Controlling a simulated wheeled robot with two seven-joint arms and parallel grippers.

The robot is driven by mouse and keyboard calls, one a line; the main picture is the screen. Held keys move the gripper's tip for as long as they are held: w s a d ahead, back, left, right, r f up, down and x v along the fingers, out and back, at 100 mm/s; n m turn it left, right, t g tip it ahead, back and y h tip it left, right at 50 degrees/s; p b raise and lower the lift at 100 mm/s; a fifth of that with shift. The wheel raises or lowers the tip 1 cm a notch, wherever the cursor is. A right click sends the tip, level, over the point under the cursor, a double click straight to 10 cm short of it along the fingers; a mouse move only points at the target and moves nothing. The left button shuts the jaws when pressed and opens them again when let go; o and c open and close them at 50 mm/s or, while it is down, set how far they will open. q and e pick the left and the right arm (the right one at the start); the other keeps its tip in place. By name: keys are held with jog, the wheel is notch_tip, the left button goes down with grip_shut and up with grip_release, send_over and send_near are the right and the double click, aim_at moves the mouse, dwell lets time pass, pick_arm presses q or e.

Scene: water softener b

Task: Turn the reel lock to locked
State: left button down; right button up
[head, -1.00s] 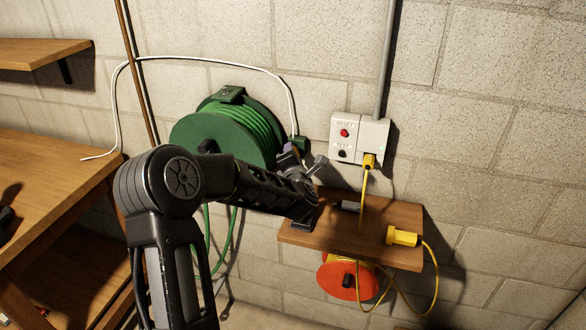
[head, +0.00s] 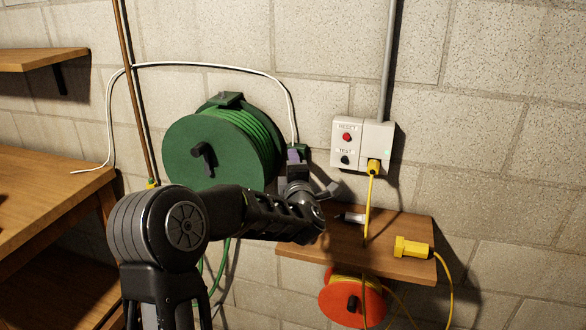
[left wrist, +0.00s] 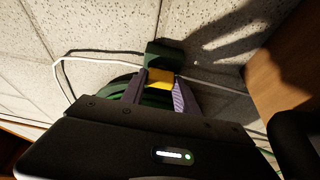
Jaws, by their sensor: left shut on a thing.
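A green reel (head: 207,150) wound with green cord hangs on the block wall left of centre, with a black handle (head: 203,158) on its face. A small dark green block sits at the reel's right side; it also shows in the left wrist view (left wrist: 164,52). My left gripper (head: 295,157) is at that block. Its purple fingers are shut on a small yellow piece (left wrist: 160,77) in front of the block. An orange reel (head: 352,300) with a black knob hangs under the shelf. I cannot tell which part is the reel lock. My right gripper is not in view.
A wooden shelf (head: 385,256) carries a yellow connector (head: 411,247) and a small grey item. An outlet box (head: 361,144) with a yellow plug (head: 373,167) is above it. A white cable (head: 215,67) arches over the green reel. A wooden bench (head: 50,200) stands left.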

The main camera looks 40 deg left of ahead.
pick_arm(q)
jog(key=shift+f, duration=0.1)
jog(key=c, duration=1.2)
grip_release()
jog(key=shift+s, duration=0.1)
jog(key=b+v, duration=0.1)
jog(key=v, duration=0.6)
jog(key=shift+s+d, duration=0.25)
